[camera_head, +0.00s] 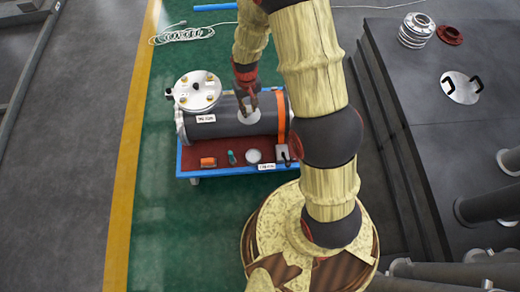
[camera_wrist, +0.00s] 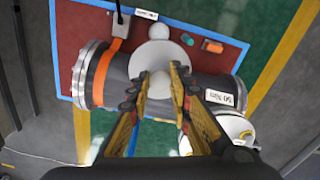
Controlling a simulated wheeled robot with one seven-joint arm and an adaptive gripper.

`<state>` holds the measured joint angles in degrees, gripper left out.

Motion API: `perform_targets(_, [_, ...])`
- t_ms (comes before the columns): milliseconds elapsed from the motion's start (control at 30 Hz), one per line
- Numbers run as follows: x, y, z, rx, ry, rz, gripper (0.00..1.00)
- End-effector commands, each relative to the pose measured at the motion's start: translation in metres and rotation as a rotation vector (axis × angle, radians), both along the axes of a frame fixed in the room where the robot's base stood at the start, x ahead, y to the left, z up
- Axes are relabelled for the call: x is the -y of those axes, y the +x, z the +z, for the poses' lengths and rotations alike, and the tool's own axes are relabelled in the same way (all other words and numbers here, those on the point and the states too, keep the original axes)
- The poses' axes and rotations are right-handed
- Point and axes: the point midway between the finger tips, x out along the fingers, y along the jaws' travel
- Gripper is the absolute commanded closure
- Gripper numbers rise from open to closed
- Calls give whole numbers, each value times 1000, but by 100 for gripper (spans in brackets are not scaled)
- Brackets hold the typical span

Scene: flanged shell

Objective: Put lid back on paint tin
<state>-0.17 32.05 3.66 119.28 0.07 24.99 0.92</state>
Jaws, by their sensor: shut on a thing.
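My gripper (camera_head: 249,103) is shut on a pale grey round lid (camera_head: 248,115), over the dark cylindrical shell on the cart. In the wrist view the fingertips (camera_wrist: 160,82) close on the middle of the lid (camera_wrist: 155,54), perhaps on a knob. The paint tin seems to be the small pale round thing (camera_head: 253,156) on the red mat, in front of the shell. It also shows in the wrist view (camera_wrist: 158,32), just beyond the lid's edge. The lid is apart from the tin in the head view. Its height above the shell is unclear.
The shell (camera_head: 225,122) has an orange strap (camera_head: 289,120) and a bolted round cover (camera_head: 197,91) at its left. An orange item (camera_head: 208,162), a teal item (camera_head: 232,157) and a grey box (camera_head: 283,153) lie on the red mat (camera_head: 218,148). Green floor surrounds the blue-edged cart.

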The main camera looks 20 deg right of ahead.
Motion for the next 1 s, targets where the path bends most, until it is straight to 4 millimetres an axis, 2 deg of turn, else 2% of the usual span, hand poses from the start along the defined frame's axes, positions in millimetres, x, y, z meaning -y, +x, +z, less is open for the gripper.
perform_targets(33, [-2,-10,-24,-13,1,-11,100])
perform_targets(100, [-6,-20,-59,-15,1,-42,100])
perform_targets(300, [-14,-40,-163,-11,1,-200,100])
perform_targets(500, [-17,-48,-239,-5,1,-382,100])
perform_targets(700, [-14,-49,-295,-2,-4,-567,100])
perform_targets(800, [-11,-45,-315,0,-5,-656,100])
perform_targets(1000, [-6,-30,-339,0,-2,-798,100])
